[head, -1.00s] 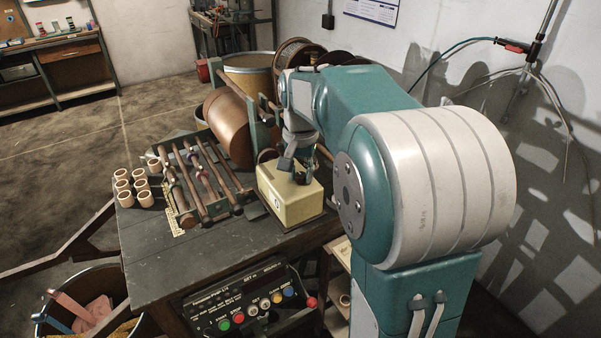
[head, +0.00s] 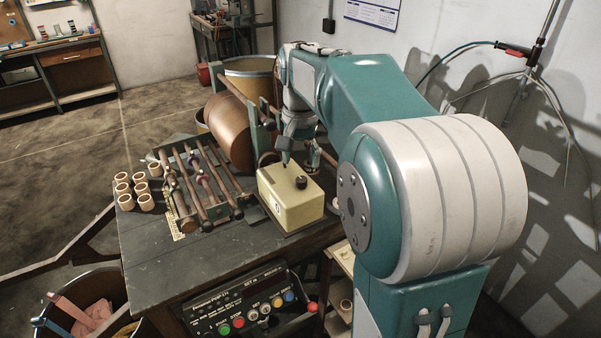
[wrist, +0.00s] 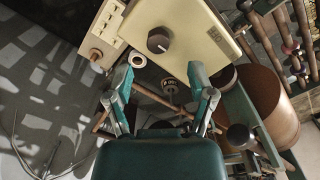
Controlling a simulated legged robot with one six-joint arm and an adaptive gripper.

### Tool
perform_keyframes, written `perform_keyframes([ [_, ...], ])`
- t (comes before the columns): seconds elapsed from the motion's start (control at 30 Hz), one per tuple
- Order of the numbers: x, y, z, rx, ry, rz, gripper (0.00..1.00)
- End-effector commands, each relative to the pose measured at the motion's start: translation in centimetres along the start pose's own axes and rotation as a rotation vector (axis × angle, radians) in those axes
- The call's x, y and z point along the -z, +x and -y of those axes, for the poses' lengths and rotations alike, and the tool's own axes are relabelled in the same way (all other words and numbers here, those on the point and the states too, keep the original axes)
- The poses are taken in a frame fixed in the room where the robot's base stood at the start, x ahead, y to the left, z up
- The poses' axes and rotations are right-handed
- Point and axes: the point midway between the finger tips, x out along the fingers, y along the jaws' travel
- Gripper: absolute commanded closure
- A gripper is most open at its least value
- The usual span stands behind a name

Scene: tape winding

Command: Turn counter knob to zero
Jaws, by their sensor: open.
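The counter is a cream box (head: 292,212) on the right part of the dark workbench, with a dark knob (head: 301,183) on its top face. In the wrist view the box (wrist: 186,22) is at the top and the knob (wrist: 158,40) stands clear of my fingers. My gripper (head: 298,158) is above and just behind the box, apart from the knob. In the wrist view my gripper (wrist: 163,86) has its two fingers spread with nothing between them. The counter's reading is too small to tell.
A winding rack with rods (head: 205,182) and a copper-coloured roll (head: 229,132) lie left of and behind the box. Several pale cores (head: 145,202) stand at the bench's left. A control panel (head: 250,304) is on the front. Bare bench (head: 165,250) lies front left.

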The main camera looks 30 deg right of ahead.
Motion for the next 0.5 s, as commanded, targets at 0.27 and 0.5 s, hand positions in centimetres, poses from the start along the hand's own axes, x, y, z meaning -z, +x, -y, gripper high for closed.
perform_keyframes([
  [0.27,0.1,-5.3,0.1,0.002,0.000,-0.003,0.29],
  [0.5,0.0,-6.9,0.1,0.000,0.000,0.000,0.29],
])
